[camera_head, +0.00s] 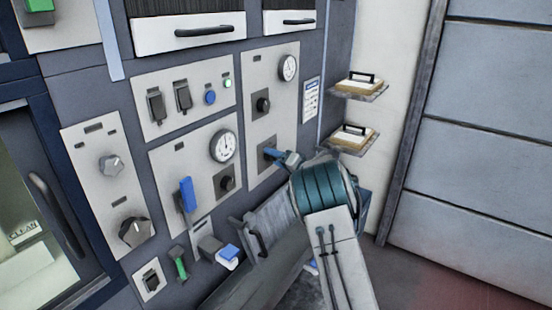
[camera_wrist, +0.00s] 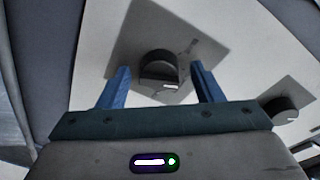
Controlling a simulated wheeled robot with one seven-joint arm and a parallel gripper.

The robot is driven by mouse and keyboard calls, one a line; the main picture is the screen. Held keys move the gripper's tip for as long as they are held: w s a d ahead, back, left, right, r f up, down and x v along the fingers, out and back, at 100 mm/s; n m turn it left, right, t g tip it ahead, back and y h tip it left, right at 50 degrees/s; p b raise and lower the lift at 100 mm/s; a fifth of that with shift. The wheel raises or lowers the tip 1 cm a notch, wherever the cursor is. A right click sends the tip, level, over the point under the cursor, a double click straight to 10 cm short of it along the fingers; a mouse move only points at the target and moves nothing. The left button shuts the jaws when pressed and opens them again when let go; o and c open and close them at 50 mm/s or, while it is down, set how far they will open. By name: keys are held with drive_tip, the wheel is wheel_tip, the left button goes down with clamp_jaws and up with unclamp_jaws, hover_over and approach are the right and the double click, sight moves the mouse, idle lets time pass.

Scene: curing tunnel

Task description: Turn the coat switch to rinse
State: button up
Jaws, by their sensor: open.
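A black rotary knob (camera_wrist: 158,70) on a dark grey square plate (camera_wrist: 127,45) sits in front of my gripper in the wrist view. It has a small white mark on its lower face. My gripper (camera_wrist: 160,80) is open, with one blue finger on each side of the knob; I cannot tell whether they touch it. In the head view my gripper (camera_head: 274,155) is at the lower plate of the right-hand panel (camera_head: 287,125), and hides most of the knob there. No readable label shows which knob is the coat switch or where rinse lies.
A second black knob (camera_head: 262,103) sits above on the same panel, under a round gauge (camera_head: 288,68). To the left are a blue lever (camera_head: 186,194), another gauge (camera_head: 223,146) and black switches (camera_head: 156,105). Two small shelves (camera_head: 360,92) stand at right.

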drive_tip(key=c, duration=0.9)
drive_tip(key=shift+c, duration=0.2)
drive_tip(key=b, duration=0.3)
drive_tip(key=shift+f+m+b, duration=0.2)
drive_tip(key=shift+m+b, duration=0.15)
drive_tip(key=shift+m, duration=0.05)
drive_tip(key=b, duration=0.2)
drive_tip(key=shift+m+b, duration=0.3)
drive_tip(key=shift+m, duration=0.1)
drive_tip(key=shift+d+b, duration=0.1)
drive_tip(key=shift+b, duration=0.6)
drive_tip(key=shift+w+r+m+g+p, duration=0.1)
drive_tip(key=shift+r+m+g+p, duration=0.25)
drive_tip(key=shift+m, duration=2.15)
drive_tip(key=shift+r+m+g+p, duration=0.15)
drive_tip(key=shift+m+g, duration=0.3)
drive_tip(key=shift+m, duration=2.05)
drive_tip(key=shift+w+r+m+g+p, duration=0.1)
drive_tip(key=shift+r+m+g+p, duration=0.25)
drive_tip(key=shift+m, duration=2.15)
drive_tip(key=shift+f, duration=0.2)
